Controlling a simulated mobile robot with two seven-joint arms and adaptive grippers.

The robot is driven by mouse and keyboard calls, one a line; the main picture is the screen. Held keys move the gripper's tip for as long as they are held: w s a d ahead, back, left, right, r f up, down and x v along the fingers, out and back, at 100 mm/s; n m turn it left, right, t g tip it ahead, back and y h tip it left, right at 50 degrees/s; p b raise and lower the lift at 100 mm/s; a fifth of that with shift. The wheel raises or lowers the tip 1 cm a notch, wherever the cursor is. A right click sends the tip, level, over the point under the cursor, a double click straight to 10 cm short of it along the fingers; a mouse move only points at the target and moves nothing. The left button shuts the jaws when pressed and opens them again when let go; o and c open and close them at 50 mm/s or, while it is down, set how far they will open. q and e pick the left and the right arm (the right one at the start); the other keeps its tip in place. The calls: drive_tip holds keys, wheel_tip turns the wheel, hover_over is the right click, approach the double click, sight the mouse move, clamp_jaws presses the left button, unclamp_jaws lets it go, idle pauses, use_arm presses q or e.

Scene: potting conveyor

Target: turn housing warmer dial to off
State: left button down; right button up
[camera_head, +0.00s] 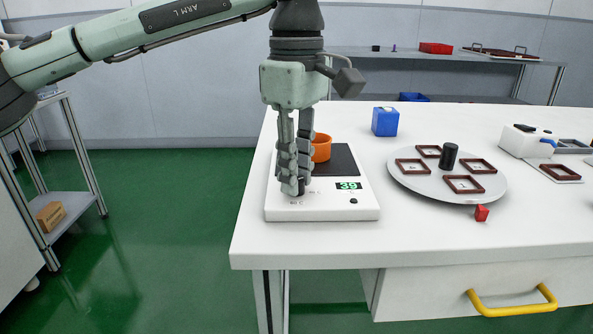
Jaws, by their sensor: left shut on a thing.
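The housing warmer (322,208) is a white flat box with a dark top plate, near the left end of the white table. Its green display reads what looks like 39, and a small black knob or button (353,201) sits at its front right. My left gripper (294,188) points straight down over the warmer's front left. Its fingers are shut on the dial (301,187), which is mostly hidden between the fingertips. An orange round housing (321,147) stands on the dark plate, partly behind the fingers. My right gripper is not in view.
A grey round turntable (419,185) with several brown frames and a black cylinder stands right of the warmer. A red piece (481,213) lies before it. A blue box (385,121) stands behind. The table's front edge and a yellow drawer handle (512,304) are near.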

use_arm(q)
drive_tip(key=shift+n, duration=1)
drive_tip(key=n, duration=0.3)
drive_tip(key=shift+n+b, duration=0.3)
drive_tip(key=shift+b, duration=0.05)
drive_tip(key=shift+n, duration=1.3)
drive_tip(key=shift+n+b, duration=0.35)
drive_tip(key=shift+n, duration=1.35)
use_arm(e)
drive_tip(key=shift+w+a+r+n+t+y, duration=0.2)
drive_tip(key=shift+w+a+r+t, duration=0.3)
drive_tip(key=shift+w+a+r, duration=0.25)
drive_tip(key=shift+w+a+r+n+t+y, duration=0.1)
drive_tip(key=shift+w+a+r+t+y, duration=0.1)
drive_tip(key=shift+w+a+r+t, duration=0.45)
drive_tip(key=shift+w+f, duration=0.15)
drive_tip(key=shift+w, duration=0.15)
use_arm(q)
drive_tip(key=c, duration=1.4)
unclamp_jaws()
drive_tip(key=shift+o, duration=0.2)
